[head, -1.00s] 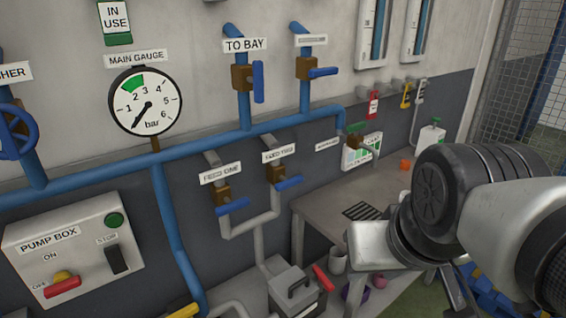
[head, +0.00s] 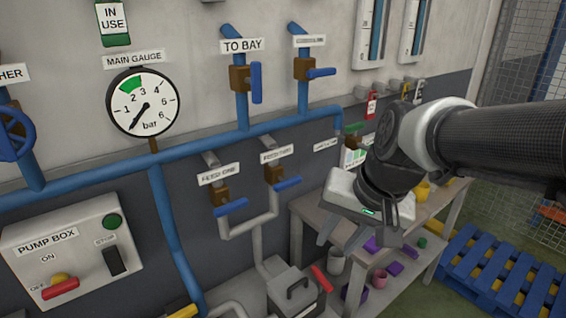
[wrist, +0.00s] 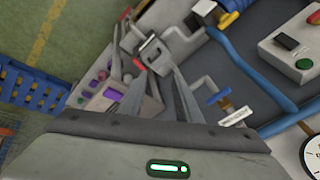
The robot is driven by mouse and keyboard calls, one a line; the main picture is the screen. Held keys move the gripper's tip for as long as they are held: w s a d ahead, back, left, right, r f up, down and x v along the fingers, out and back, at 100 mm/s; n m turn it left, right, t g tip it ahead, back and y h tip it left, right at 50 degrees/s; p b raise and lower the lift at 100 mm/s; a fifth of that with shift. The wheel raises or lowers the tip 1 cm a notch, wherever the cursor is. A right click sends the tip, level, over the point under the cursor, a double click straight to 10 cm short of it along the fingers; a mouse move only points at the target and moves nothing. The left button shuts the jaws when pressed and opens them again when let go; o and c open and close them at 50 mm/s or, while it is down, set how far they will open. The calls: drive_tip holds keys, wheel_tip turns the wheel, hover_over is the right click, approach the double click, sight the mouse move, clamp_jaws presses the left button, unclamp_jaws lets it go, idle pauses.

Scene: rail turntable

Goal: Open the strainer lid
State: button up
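The strainer is a light grey box (head: 288,302) at the bottom centre of the head view, below the feed pipes. Its lid carries a dark handle (head: 297,287), and a red lever (head: 323,279) stands at its right side. The lid looks shut. In the wrist view the strainer (wrist: 160,56) shows beyond the fingers, with the red part beside it. My gripper (head: 342,238) is above and to the right of the strainer, apart from it, fingers pointing down. In the wrist view the fingers (wrist: 158,78) are spread with nothing between them.
A workbench (head: 310,213) with a lower shelf of purple pieces and cups stands right of the strainer. Blue valve handles (head: 287,183) and pipes are on the wall to the left. A blue pallet (head: 490,265) lies at the right.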

drive_tip(key=w+a+f+m+g, duration=0.15)
drive_tip(key=w+f+m, duration=0.25)
drive_tip(key=w+f, duration=0.5)
drive_tip(key=m+h, duration=0.1)
drive_tip(key=m, duration=0.2)
approach(297, 283)
drive_tip(key=shift+g, duration=0.35)
drive_tip(key=f, duration=0.2)
drive_tip(key=w+f, duration=0.1)
drive_tip(key=f, duration=0.2)
drive_tip(key=f+b, duration=0.1)
drive_tip(key=f, duration=0.1)
drive_tip(key=shift+w+a+f, duration=0.25)
drive_tip(key=shift+w+a, duration=0.1)
drive_tip(key=shift+c, duration=0.3)
clamp_jaws()
